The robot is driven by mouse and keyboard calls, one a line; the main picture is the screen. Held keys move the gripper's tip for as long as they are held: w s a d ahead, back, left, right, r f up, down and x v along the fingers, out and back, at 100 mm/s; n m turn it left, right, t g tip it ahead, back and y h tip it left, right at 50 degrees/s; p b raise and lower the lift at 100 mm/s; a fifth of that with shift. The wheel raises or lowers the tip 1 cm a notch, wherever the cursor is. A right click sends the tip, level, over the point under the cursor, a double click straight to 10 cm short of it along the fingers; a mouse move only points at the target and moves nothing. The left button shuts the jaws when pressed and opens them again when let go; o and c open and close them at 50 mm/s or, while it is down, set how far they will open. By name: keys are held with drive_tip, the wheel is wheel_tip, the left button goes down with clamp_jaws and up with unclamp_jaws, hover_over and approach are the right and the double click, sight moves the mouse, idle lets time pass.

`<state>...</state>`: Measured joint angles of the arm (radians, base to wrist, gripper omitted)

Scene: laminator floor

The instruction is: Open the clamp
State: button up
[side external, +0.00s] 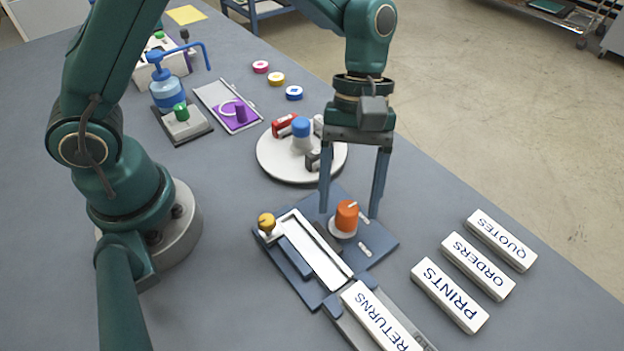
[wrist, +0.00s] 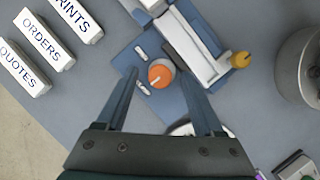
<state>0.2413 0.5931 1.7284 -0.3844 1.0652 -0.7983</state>
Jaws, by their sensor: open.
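A dark blue clamp fixture (side external: 380,243) lies on the bench, with a long white strip (side external: 318,252) and a dark bar beside it. An orange knob (side external: 347,216) on a white round base stands on the fixture. It also shows in the wrist view (wrist: 161,74). A yellow knob (side external: 267,222) sits at the strip's far left end, also in the wrist view (wrist: 241,60). My gripper (side external: 350,213) points down, open, its fingers on either side of the orange knob. In the wrist view the fingers (wrist: 159,73) straddle it; I cannot tell whether they touch it.
White blocks marked RETURNS (side external: 378,318), PRINTS (side external: 449,295), ORDERS (side external: 478,266) and QUOTES (side external: 500,240) lie at the right. A round white turntable (side external: 275,165) with several items stands behind the fixture. A blue pump bottle (side external: 168,90) is farther back.

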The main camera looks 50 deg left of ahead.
drive_tip(key=shift+x, duration=1.1)
clamp_jaws()
drive_tip(key=shift+m, duration=0.4)
drive_tip(key=m+y, duration=0.1)
drive_tip(key=m, duration=0.2)
drive_tip(key=shift+m+g+y, duration=0.3)
drive_tip(key=shift+m+g, duration=0.1)
drive_tip(key=m, duration=0.2)
drive_tip(key=m+y, duration=0.1)
drive_tip(key=m, duration=0.1)
drive_tip(key=shift+m+y, duration=0.3)
drive_tip(key=m+y, duration=0.1)
drive_tip(key=m, duration=0.3)
drive_tip(key=shift+y, duration=0.4)
drive_tip(key=m+y, duration=0.1)
drive_tip(key=m, duration=0.3)
drive_tip(key=shift+m+t, duration=0.3)
drive_tip(key=shift+y, duration=0.3)
